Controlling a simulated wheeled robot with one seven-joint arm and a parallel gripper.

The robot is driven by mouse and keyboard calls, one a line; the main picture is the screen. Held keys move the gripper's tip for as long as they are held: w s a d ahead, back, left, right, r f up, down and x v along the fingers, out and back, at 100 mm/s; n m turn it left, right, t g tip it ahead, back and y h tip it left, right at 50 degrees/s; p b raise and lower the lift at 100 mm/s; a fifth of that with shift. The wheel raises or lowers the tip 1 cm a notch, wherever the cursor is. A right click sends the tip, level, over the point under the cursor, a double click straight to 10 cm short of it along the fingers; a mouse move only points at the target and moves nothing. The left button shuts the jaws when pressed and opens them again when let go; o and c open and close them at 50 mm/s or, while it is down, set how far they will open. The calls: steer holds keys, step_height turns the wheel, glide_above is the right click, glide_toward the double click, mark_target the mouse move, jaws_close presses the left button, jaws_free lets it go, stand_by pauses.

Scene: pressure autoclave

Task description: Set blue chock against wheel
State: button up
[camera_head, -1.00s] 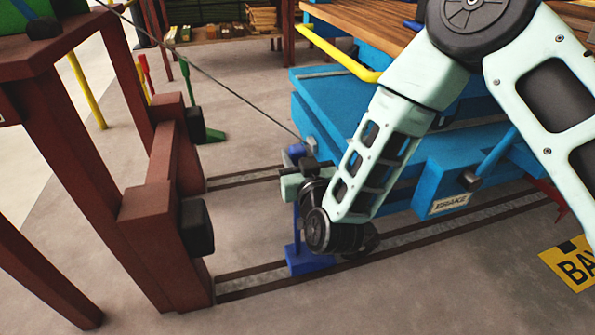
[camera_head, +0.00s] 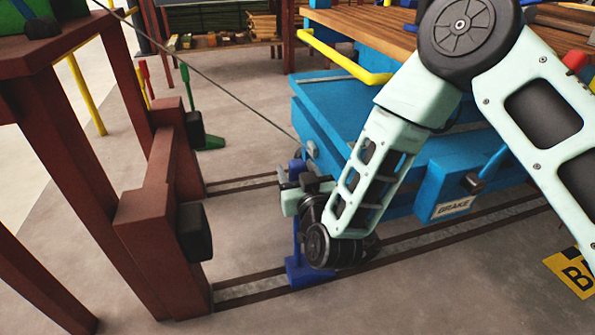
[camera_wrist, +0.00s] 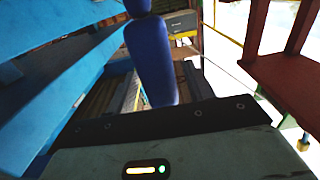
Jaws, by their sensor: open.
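The blue chock has a flat base (camera_head: 303,274) on the floor by the near rail and an upright blue handle. The top of the handle shows just above my gripper (camera_head: 303,182). My gripper is open, with its jaws at the upper handle; contact cannot be told. In the wrist view the blue handle (camera_wrist: 150,62) stands close in front of the gripper body, and the fingertips do not show. A dark rounded shape beside my wrist, under the blue cart (camera_head: 345,110), may be the wheel, but my arm hides most of it.
A red-brown frame with black buffers (camera_head: 195,232) stands left of the cart across the rails (camera_head: 245,291). A cable slants down to the cart's front. A brake box (camera_head: 450,197) is on the cart's side.

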steer(key=p+v, duration=0.3)
steer(key=v, duration=0.9)
steer(key=shift+r, duration=0.15)
steer(key=s+a+r+n+g+y, duration=0.1)
steer(key=s+a+r+n+g, duration=0.2)
steer(key=g, duration=0.7)
steer(key=s+d+r+g+h, duration=0.2)
steer(key=s+d+r+g, duration=0.1)
steer(key=s+d, duration=0.3)
steer(key=s+d+r+n+g+h, duration=0.1)
steer(key=s+d+r+g+h, duration=0.2)
steer(key=s+d, duration=0.4)
steer(key=s+r+g, duration=0.1)
steer(key=s, duration=0.2)
steer(key=shift+d+r, duration=0.25)
steer(key=shift+r, duration=0.15)
